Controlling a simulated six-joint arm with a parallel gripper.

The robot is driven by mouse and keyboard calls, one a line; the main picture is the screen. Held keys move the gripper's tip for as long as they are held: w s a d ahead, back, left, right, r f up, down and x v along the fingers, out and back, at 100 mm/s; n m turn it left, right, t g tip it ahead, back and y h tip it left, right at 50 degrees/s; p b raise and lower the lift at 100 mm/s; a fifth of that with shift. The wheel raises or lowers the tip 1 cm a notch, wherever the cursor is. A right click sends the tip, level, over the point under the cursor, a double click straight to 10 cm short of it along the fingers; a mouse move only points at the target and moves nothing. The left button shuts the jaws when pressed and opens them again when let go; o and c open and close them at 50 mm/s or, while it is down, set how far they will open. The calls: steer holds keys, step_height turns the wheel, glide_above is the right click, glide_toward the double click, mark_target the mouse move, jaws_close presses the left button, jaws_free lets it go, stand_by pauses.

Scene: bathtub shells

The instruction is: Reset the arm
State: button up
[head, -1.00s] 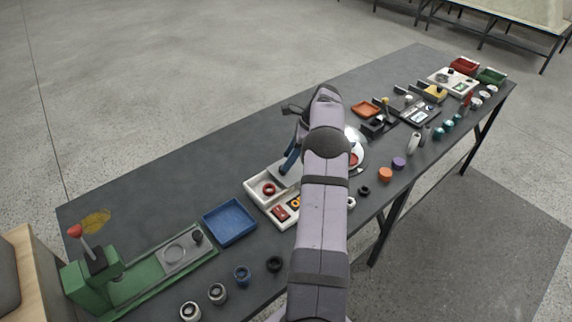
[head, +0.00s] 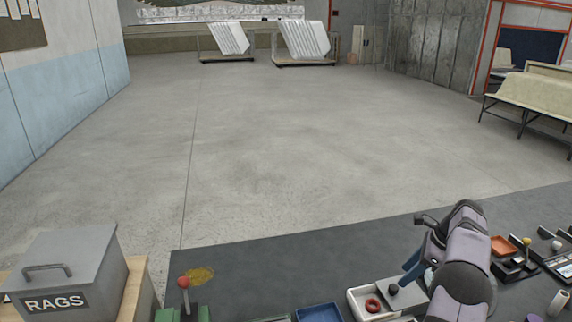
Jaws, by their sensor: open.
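My arm (head: 466,250), grey-purple with dark joints, comes up from the bottom right of the head view and bends at its top. My gripper (head: 410,270) shows only in part, as a blue finger-like piece left of the arm, pointing down and left. It is open, with nothing seen held in it. It appears over or close to a white tray (head: 357,303) with a red ring (head: 373,305) and a dark round knob (head: 393,290). Whether it touches anything there cannot be told. The rest of the gripper is hidden behind my arm.
A dark table (head: 300,262) runs along the bottom. A grey RAGS bin (head: 66,270) stands bottom left.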

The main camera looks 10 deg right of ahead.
steer(key=s+a+r+n+g+h, duration=0.1)
steer(key=s+a+n, duration=0.2)
steer(key=a+n, duration=0.65)
steer(key=s+a+r+n+g+h, duration=0.15)
steer(key=a+n, duration=0.25)
steer(key=a, duration=1)
steer(key=s+a+f+n, duration=0.1)
steer(key=s+a+n, duration=0.5)
steer(key=s, duration=0.3)
steer(key=s+a+f+n, duration=0.2)
steer(key=s+a+n, duration=0.3)
steer(key=s, duration=0.5)
steer(key=shift+s+a+f+n+h, duration=0.15)
steer(key=shift+a+f+n+h, duration=0.2)
steer(key=shift+n, duration=0.6)
steer(key=shift+r+g, duration=0.1)
steer(key=shift+g, duration=0.15)
